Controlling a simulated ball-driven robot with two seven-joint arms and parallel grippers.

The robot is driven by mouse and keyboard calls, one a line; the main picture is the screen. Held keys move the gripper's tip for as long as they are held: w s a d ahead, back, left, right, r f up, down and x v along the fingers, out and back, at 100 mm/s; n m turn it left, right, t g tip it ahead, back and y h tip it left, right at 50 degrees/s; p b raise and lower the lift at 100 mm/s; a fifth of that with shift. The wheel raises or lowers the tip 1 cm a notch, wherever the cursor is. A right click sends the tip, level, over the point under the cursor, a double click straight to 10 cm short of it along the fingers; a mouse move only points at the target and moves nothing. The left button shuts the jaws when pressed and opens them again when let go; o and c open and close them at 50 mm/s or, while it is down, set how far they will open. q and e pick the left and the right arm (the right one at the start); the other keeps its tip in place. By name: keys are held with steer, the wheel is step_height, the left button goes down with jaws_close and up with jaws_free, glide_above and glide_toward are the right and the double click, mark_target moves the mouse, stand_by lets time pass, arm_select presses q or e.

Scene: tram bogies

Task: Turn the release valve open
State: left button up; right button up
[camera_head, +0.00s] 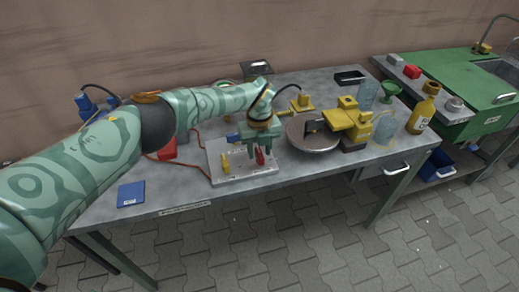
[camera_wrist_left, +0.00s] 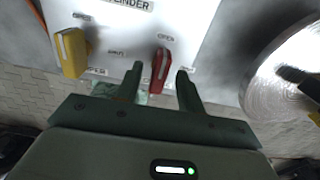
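A white panel (camera_head: 214,172) lies on the workbench, carrying a yellow lever (camera_head: 225,163) and a red lever (camera_head: 260,157). In the left wrist view the yellow lever (camera_wrist_left: 72,52) is at left and the red lever (camera_wrist_left: 160,70) near the middle. Small labels sit around both levers, too blurred to tell which one is the release valve. My left gripper (camera_head: 261,150) is over the red lever. In the left wrist view its fingers (camera_wrist_left: 158,78) are apart, one on each side of the red lever, with visible gaps. My right gripper is out of view.
A round metal disc (camera_head: 312,140) with a yellow device (camera_head: 348,118) stands just right of the panel. Bottles, including a yellow one (camera_head: 421,113), stand further right. A blue booklet (camera_head: 131,194) lies at front left. Red hoses run left of the panel.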

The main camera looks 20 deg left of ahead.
mark_target(260, 152)
arm_select(q)
step_height(260, 152, up, 16)
steer(key=p, duration=0.4)
steer(key=shift+p, duration=0.35)
steer(key=shift+r, duration=0.1)
